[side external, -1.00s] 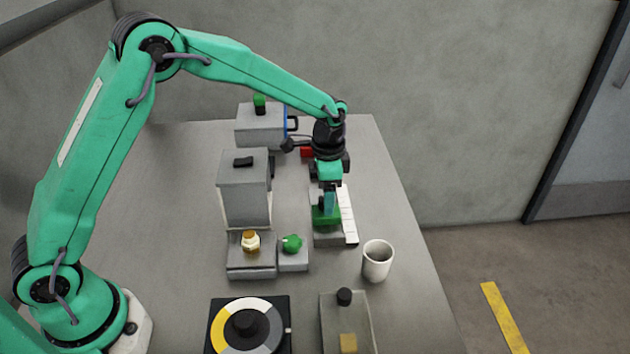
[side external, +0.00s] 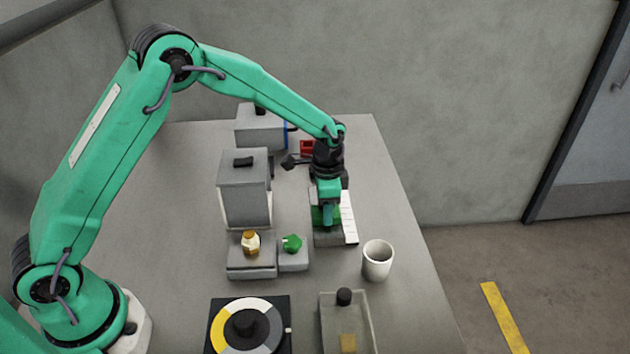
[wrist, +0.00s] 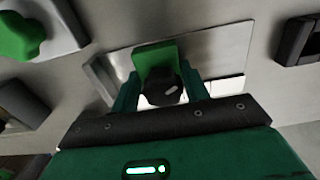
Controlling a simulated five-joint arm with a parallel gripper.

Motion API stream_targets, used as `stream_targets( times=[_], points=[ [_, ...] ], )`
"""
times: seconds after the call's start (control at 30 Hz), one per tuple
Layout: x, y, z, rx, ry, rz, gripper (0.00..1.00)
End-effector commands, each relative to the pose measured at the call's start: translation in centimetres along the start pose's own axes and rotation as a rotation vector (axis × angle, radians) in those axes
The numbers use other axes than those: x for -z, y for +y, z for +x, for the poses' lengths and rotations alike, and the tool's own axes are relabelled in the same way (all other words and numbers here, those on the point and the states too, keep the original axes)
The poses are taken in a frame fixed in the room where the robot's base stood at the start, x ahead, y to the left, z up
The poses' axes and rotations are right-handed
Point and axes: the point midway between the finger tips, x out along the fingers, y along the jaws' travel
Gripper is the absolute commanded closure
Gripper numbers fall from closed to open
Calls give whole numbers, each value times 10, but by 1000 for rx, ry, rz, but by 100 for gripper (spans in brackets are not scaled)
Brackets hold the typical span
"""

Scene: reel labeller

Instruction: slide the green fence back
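The green fence (side external: 317,215) stands on a grey block with a white scale strip (side external: 349,217) along its right side. In the wrist view, the fence (wrist: 155,52) is an upright green plate with a black knob (wrist: 162,87) on the near side. My gripper (side external: 328,222) is down at the fence and hides part of it in the side view. In the wrist view, my gripper's two teal fingers (wrist: 160,80) are apart, one on each side of the knob. A narrow gap shows at the left finger; contact at the right is unclear.
A grey machine (side external: 245,190) with a small amber bottle (side external: 250,243) stands left of the fence, beside a green knob (side external: 292,243). A white cup (side external: 377,260) stands front right. A dial (side external: 246,325) and a clear tray (side external: 358,310) are nearer. A grey box (side external: 260,128) is behind.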

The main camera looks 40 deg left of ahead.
Motion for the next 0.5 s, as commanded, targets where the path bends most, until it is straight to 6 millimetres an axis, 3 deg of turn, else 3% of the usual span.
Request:
stream_targets(
  times=[0.1, 0.27, 0.5],
  points=[
    [0, 0, 0, 0, 0, 0, 96],
    [0, -5, 0, 1, 1, -1, 96],
    [1, -40, -1, 4, 5, -3, 96]
  ],
)
